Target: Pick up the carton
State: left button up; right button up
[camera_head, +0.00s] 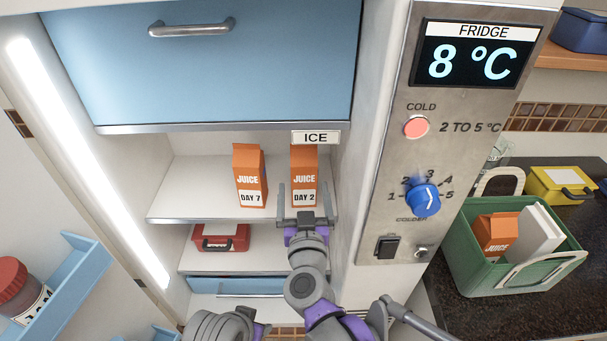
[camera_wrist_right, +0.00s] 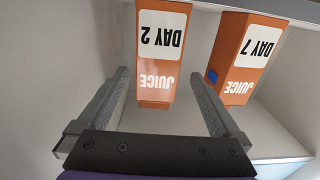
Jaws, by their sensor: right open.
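Two orange juice cartons stand upright on the upper white shelf of the open fridge. The carton marked DAY 2 (camera_head: 304,165) is on the right, and the carton marked DAY 7 (camera_head: 250,178) is on the left. My right gripper (camera_head: 305,192) is open and empty, in front of the DAY 2 carton. In the right wrist view, which shows the labels upside down, the DAY 2 carton (camera_wrist_right: 160,50) lies between the lines of the two spread fingers, and the DAY 7 carton (camera_wrist_right: 241,60) is to the right. My left gripper does not show.
An ICE label (camera_head: 316,137) hangs under the blue freezer front (camera_head: 210,75). A red box (camera_head: 220,237) sits on the shelf below. The fridge's control panel (camera_head: 440,160) borders the right. A green crate (camera_head: 470,265) on the counter holds another juice carton (camera_head: 497,235).

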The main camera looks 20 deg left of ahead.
aim_at(305, 185)
jog(key=x, duration=0.6)
jog(key=shift+w+d+f, duration=0.15)
jog(key=shift+f, duration=0.15)
grip_shut()
